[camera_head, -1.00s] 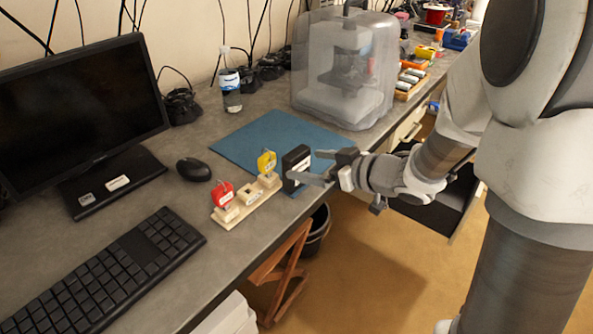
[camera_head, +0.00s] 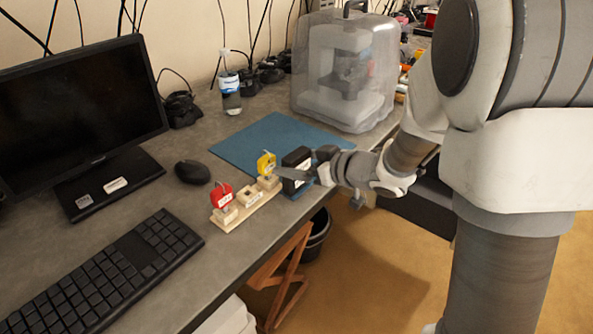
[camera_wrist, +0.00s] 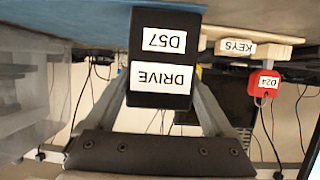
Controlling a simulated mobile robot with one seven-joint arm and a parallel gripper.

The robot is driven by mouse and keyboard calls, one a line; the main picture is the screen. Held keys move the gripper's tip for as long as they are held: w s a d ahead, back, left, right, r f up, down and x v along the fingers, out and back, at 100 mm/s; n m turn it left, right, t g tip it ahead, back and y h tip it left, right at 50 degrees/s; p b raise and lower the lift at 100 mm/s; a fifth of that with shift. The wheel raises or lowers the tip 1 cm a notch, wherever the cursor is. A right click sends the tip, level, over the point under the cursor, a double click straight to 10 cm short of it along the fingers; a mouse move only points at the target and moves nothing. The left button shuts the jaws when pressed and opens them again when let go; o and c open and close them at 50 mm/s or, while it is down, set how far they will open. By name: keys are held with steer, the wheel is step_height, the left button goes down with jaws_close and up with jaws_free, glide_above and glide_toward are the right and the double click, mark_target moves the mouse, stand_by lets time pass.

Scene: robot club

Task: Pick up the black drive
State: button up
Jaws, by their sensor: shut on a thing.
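The black drive (camera_head: 296,170) stands upright at the front edge of the desk, on or at the corner of the blue mat (camera_head: 262,140). In the wrist view the drive (camera_wrist: 163,25) shows white labels reading "DRIVE" and "D57", upside down. My gripper (camera_head: 293,174) reaches it from the right and is shut on it, with one finger on each side. The wrist view shows the fingers (camera_wrist: 162,95) along the drive's two sides. I cannot tell whether its base touches the mat.
A wooden key rack (camera_head: 245,208) with a red tag (camera_head: 222,195) and a yellow tag (camera_head: 266,163) lies just left of the drive. A mouse (camera_head: 193,171), keyboard (camera_head: 105,268) and monitor (camera_head: 80,105) are further left. A clear-covered machine (camera_head: 345,70) stands behind.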

steer(key=shift+c, duration=1.2)
steer(key=shift+r, duration=0.1)
